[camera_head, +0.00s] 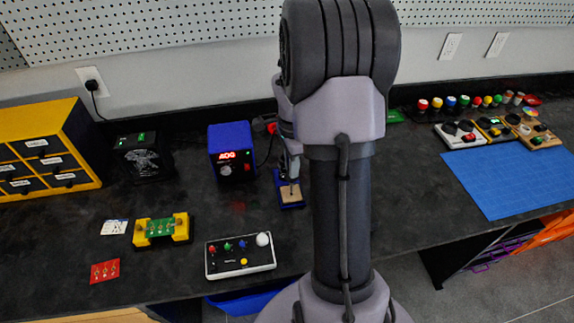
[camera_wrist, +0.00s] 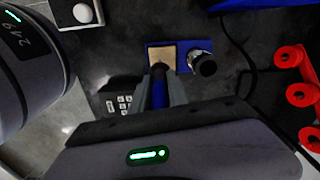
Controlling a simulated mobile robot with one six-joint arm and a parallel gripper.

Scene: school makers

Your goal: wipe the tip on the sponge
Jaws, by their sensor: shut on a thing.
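The tan sponge (camera_head: 291,194) sits in a blue stand (camera_head: 291,206) on the black bench, just left of my arm. In the wrist view the sponge (camera_wrist: 161,53) lies ahead of my fingers, with the round metal and black holder (camera_wrist: 203,64) to its right. My gripper (camera_wrist: 159,92) is shut on a soldering iron (camera_wrist: 158,88) with a blue handle and dark front end. The iron points toward the sponge, and its front end overlaps the sponge's near edge in this view. I cannot tell whether the tip touches it. My gripper (camera_head: 290,168) is above the stand in the head view.
The blue soldering station (camera_head: 232,152) stands left of the stand, its cable near my arm. A white button box (camera_head: 240,256) and a yellow board holder (camera_head: 161,230) are at the front left. Red ring-shaped parts (camera_wrist: 300,95) show at the wrist view's right. A blue mat (camera_head: 508,178) lies right.

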